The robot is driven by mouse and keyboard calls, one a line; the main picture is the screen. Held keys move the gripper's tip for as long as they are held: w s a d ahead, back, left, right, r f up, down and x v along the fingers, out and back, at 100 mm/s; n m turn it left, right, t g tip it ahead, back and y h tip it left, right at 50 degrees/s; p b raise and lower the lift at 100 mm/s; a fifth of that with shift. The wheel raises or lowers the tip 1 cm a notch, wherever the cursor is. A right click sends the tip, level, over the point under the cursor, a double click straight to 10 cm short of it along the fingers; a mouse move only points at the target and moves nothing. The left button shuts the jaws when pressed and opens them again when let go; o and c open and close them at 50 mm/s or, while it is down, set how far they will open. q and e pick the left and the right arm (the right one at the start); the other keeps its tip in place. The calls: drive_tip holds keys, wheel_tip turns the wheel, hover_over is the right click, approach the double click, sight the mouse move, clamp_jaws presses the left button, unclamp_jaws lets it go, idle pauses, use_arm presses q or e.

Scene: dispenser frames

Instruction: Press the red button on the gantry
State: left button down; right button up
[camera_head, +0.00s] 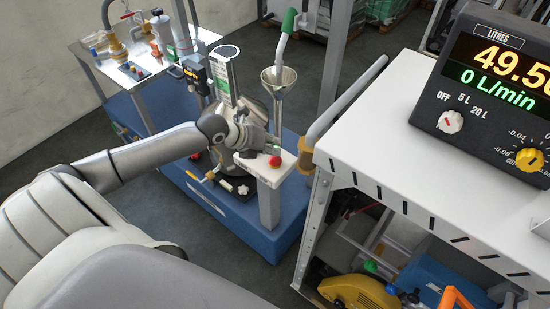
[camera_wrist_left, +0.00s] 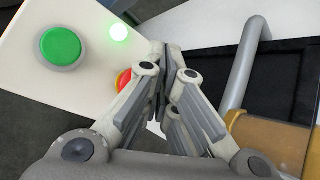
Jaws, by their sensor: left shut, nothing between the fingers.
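The red button (camera_head: 275,161) sits on a cream control box (camera_head: 268,177) on top of a short post on the blue base. In the left wrist view the red button (camera_wrist_left: 123,79) is partly hidden behind a finger of my left gripper. A large green button (camera_wrist_left: 61,46) and a lit green lamp (camera_wrist_left: 121,33) share that panel. My left gripper (camera_head: 272,147) is shut and empty, right over the far side of the control box. Its closed fingers (camera_wrist_left: 160,60) lie just beside the red button in the wrist view; I cannot tell whether they touch the panel.
A steel funnel (camera_head: 279,78) stands behind the gripper. A grey pipe (camera_head: 340,105) with a brass-coloured fitting runs close to the box's right. A white bench (camera_head: 420,160) with a litre display (camera_head: 495,75) fills the right. A table with fittings (camera_head: 130,60) stands far left.

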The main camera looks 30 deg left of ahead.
use_arm(q)
drive_tip(key=shift+f, duration=0.1)
drive_tip(key=shift+f+b, duration=0.3)
drive_tip(key=shift+b, duration=0.1)
idle(0.4)
drive_tip(key=shift+f+b, duration=0.4)
drive_tip(key=shift+f, duration=0.15)
idle(0.3)
idle(0.3)
drive_tip(key=shift+r, duration=0.2)
drive_tip(key=shift+r+p, duration=0.65)
drive_tip(key=shift+r, duration=0.1)
